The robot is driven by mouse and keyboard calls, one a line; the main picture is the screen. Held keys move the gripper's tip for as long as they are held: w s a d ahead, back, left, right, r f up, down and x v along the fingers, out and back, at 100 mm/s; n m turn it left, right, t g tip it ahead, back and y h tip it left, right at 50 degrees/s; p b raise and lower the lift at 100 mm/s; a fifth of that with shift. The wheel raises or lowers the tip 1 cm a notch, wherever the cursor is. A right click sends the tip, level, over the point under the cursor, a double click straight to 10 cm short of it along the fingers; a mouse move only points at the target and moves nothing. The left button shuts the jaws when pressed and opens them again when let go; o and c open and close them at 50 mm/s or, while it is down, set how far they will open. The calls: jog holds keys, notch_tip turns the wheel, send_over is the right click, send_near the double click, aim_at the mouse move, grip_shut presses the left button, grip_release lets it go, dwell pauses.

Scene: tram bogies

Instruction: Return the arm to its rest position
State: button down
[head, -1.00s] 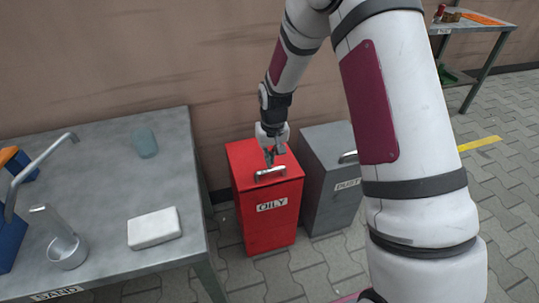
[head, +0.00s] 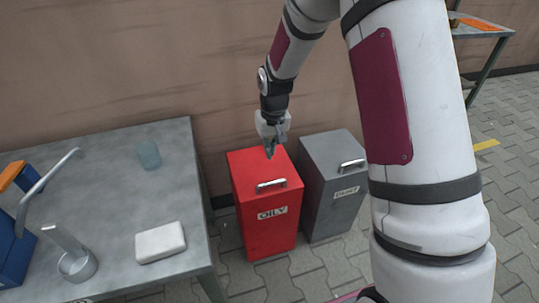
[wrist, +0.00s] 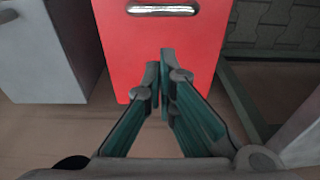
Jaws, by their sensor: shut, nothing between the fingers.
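My gripper (head: 270,152) is shut and empty. In the head view it hangs, fingers down, at the back edge of the red bin marked OILY (head: 262,222). In the wrist view its two fingertips (wrist: 161,85) meet in front of the red bin's lid (wrist: 190,40). The bin's lid is closed and its metal handle (head: 271,185) is clear of the fingers. My arm reaches across the right half of the head view.
A grey bin marked DUST (head: 325,205) stands right of the red one. A grey metal table (head: 110,200) at left carries a white block (head: 160,242), a metal cup (head: 77,265), a bluish translucent object (head: 149,155) and a blue box (head: 12,255). A wall stands behind.

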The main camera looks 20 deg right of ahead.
jog(key=shift+s+r+p, duration=0.25)
jog(key=shift+r+p, duration=0.05)
jog(key=shift+r, duration=0.85)
jog(key=shift+s+r+p, duration=0.2)
jog(key=shift+r+p, duration=0.1)
jog(key=shift+r, duration=0.85)
jog(key=s+r, duration=0.9)
jog(key=r, duration=0.2)
jog(key=s+r, duration=0.3)
jog(key=s, duration=0.8)
jog(key=s+r+g, duration=0.1)
jog(key=s+r, duration=0.2)
jog(key=s, duration=0.7)
jog(key=s+r, duration=0.4)
jog(key=s, duration=0.7)
notch_tip(320, 180, up, 27)
jog(key=t+p, duration=0.3)
jog(key=p, duration=2.3)
jog(key=shift+d+t, duration=0.15)
jog(key=shift+t, duration=0.15)
